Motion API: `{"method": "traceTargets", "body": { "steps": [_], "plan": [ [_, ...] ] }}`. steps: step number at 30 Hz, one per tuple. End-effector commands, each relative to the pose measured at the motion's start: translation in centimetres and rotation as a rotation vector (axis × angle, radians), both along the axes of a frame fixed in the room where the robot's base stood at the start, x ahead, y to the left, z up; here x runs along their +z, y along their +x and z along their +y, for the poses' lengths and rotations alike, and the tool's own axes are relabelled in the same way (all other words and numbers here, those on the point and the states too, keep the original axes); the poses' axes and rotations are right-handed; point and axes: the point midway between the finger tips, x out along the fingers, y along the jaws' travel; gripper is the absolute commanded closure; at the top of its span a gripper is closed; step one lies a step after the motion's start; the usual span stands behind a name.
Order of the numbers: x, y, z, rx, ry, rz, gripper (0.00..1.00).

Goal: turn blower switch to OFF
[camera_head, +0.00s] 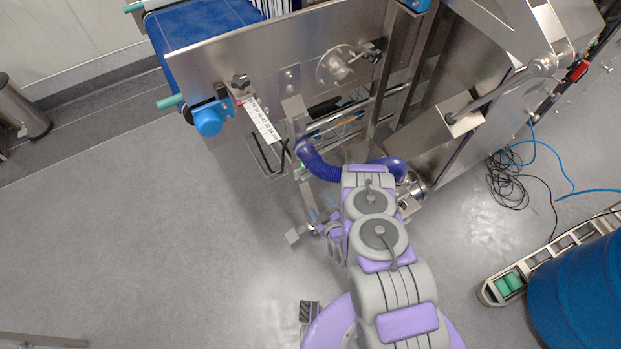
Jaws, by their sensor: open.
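My grey and purple arm reaches up from the bottom to the lower part of the steel conveyor frame. My gripper (321,229) shows small and partly covered at the left side of the arm, near the foot of the frame. It is open, and I see nothing held in it. A ribbed dark blue hose (322,168) curves behind the top of the arm to a round metal fitting (416,186), which may belong to the blower. I cannot make out the blower switch or its position; it may be hidden by the arm or too small.
The conveyor (205,28) with a blue belt stands above, with a blue knob (208,122) at its corner. Black cables (512,172) lie on the floor at right. A blue drum (585,290) stands lower right beside a rail (545,258).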

Motion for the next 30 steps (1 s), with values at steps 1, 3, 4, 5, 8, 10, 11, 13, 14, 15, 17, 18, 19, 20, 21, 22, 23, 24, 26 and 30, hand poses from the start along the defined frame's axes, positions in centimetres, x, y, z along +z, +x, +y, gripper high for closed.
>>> {"method": "traceTargets", "body": {
  "steps": [1,3,4,5,8,10,11,13,14,15,17,18,19,20,21,22,23,24,26,30],
  "plan": [
    [-0.2,0.1,0.1,0.001,0.000,-0.003,0.21],
    [-0.4,0.5,0.3,0.004,-0.001,-0.006,0.21],
    [-0.5,0.8,0.5,0.003,0.000,-0.008,0.21],
    [-0.6,1.2,0.7,0.005,-0.001,-0.008,0.21],
    [-1.3,2.5,1.3,0.005,-0.001,-0.004,0.21],
    [-1.8,3.7,1.8,0.005,-0.001,-0.007,0.21],
    [-1.9,4.3,1.9,0.005,0.000,-0.008,0.21],
    [-2.4,5.5,2.4,0.004,-0.001,-0.006,0.21],
    [-2.6,6.0,2.6,0.004,0.000,-0.005,0.21],
    [-2.9,6.7,2.9,0.004,0.001,-0.006,0.21],
    [-3.2,7.7,3.2,0.003,0.002,-0.006,0.21],
    [-3.5,8.4,3.4,0.003,0.002,-0.006,0.21],
    [-3.6,8.9,3.7,0.004,0.002,-0.007,0.21],
    [-3.8,9.4,3.9,0.005,0.003,-0.007,0.21],
    [-4.1,10.0,4.2,0.003,0.003,-0.005,0.21],
    [-4.2,10.5,4.3,0.003,0.003,-0.004,0.21],
    [-4.4,11.0,4.5,0.003,0.002,-0.005,0.21],
    [-4.6,11.6,4.8,0.003,0.002,-0.008,0.21],
    [-4.9,12.3,5.2,0.003,0.002,-0.005,0.21],
    [-5.4,13.9,5.8,0.002,0.000,-0.007,0.21]
  ]
}}
